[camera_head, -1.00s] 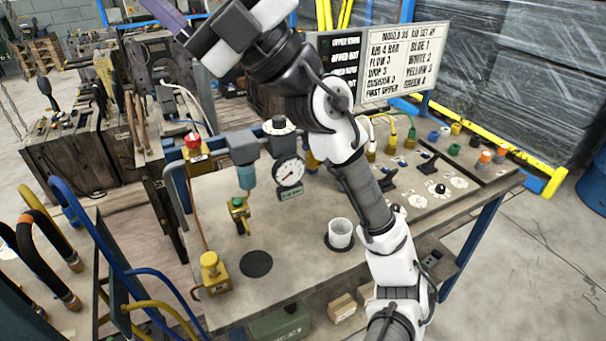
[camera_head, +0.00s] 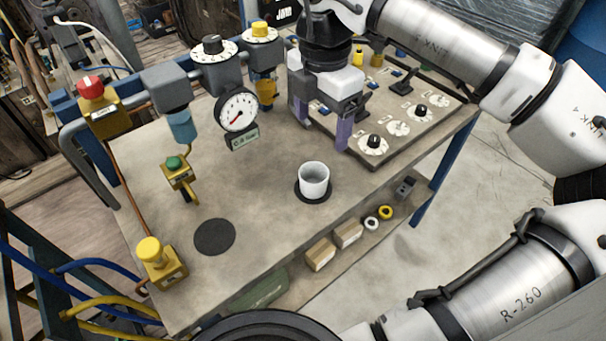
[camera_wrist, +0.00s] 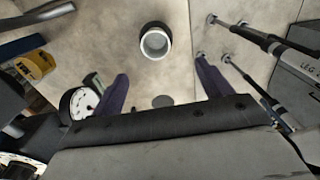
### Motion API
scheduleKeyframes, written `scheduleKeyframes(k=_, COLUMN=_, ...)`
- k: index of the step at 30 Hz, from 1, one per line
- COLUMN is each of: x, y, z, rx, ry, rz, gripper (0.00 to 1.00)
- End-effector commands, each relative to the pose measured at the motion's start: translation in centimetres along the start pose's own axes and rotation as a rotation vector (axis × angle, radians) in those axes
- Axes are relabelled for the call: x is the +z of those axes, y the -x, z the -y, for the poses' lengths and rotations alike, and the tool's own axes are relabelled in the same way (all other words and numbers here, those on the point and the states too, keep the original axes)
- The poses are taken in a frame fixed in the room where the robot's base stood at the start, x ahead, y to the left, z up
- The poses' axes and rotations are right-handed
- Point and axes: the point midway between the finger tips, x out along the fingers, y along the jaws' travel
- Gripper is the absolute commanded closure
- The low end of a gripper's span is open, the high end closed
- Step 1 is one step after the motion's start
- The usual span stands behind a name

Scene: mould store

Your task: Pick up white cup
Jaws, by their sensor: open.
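The white cup (camera_head: 313,181) stands upright on a dark round mat (camera_head: 299,191) near the front edge of the bench. My gripper (camera_head: 325,140) is open, with two purple fingers pointing down. It is above the bench, behind the cup in the head view, and apart from it. In the wrist view the cup (camera_wrist: 155,41) shows its open top, with a dark inside, beyond and between the two spread fingers (camera_wrist: 160,82). Nothing is between the fingers.
A second dark disc (camera_head: 215,237) lies bare on the bench (camera_head: 250,200). A gauge (camera_head: 238,111), a green-button valve (camera_head: 177,172) and a yellow knob box (camera_head: 160,262) stand to the left. A knob panel (camera_head: 400,135) lies to the right. Boxes (camera_head: 348,234) sit on the lower shelf.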

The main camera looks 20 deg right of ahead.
Motion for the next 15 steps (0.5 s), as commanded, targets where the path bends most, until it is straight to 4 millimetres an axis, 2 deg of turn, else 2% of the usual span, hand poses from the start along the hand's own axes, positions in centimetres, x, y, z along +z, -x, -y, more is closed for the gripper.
scheduleKeyframes(k=1, x=0.0, y=-1.3, z=0.0, rx=0.0, ry=-0.001, rz=0.001, gripper=0.22)
scheduleKeyframes(k=8, x=0.0, y=-3.1, z=0.1, rx=-0.002, ry=0.001, rz=-0.002, gripper=0.22)
scheduleKeyframes(k=15, x=-0.1, y=-7.6, z=0.0, rx=0.0, ry=0.003, rz=-0.004, gripper=0.22)
